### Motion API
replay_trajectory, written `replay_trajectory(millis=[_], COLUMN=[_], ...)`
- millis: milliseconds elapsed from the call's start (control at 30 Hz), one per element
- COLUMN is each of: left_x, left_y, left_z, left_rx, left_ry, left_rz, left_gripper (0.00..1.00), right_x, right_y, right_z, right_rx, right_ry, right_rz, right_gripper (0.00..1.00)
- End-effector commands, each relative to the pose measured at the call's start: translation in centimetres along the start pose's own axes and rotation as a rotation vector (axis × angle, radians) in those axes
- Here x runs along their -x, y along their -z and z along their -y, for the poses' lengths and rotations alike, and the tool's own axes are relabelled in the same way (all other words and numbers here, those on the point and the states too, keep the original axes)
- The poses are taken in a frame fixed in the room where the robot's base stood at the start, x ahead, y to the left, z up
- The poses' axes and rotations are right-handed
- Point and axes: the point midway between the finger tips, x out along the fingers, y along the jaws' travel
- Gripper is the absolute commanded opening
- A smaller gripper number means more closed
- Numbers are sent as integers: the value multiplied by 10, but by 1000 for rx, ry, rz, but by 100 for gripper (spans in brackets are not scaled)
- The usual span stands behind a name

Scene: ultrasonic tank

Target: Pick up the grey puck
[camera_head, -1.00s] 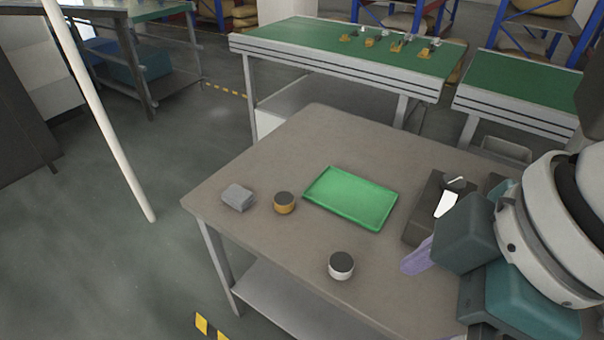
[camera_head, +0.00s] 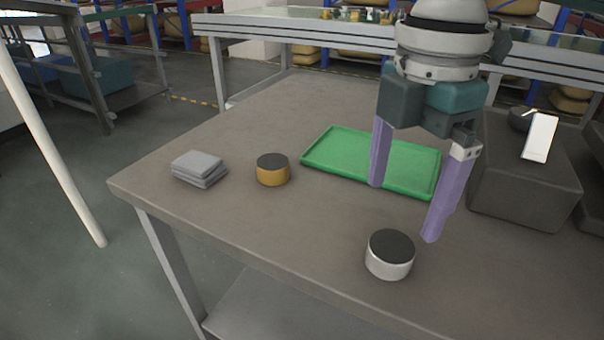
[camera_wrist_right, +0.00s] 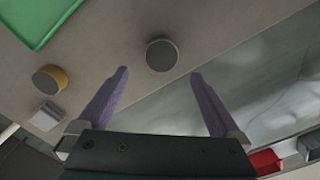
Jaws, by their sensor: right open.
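The grey puck (camera_head: 390,262), a short pale cylinder with a dark top, stands upright near the table's front edge in the head view. In the right wrist view the puck (camera_wrist_right: 161,55) lies just past the fingertips, in line with the gap between them. My right gripper (camera_head: 404,212) is open and empty, with its two purple fingers pointing down. It hangs above and a little behind the puck, apart from it. It also shows at the bottom of the right wrist view (camera_wrist_right: 160,73). My left gripper is not in view.
An orange puck (camera_head: 272,175) with a dark top and a folded grey cloth (camera_head: 199,172) are to the left on the table (camera_head: 250,225). A green tray (camera_head: 330,165) lies behind the gripper. A dark block-shaped unit (camera_head: 520,190) stands at right.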

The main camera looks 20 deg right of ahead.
Motion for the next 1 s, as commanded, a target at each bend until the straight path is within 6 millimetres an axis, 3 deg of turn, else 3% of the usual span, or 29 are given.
replay_trajectory(millis=[567, 867, 1000], left_x=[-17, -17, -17], left_y=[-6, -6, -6], left_z=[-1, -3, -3], left_rx=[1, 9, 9], left_ry=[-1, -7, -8], left_rz=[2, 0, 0], left_gripper=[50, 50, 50], right_x=[-76, -80, -80], right_y=[-3, -3, -3], right_z=[2, 1, 1], right_rx=[0, 1, 1], right_ry=[0, -2, -2], right_rz=[0, 0, 0], right_gripper=[100, 100, 84])
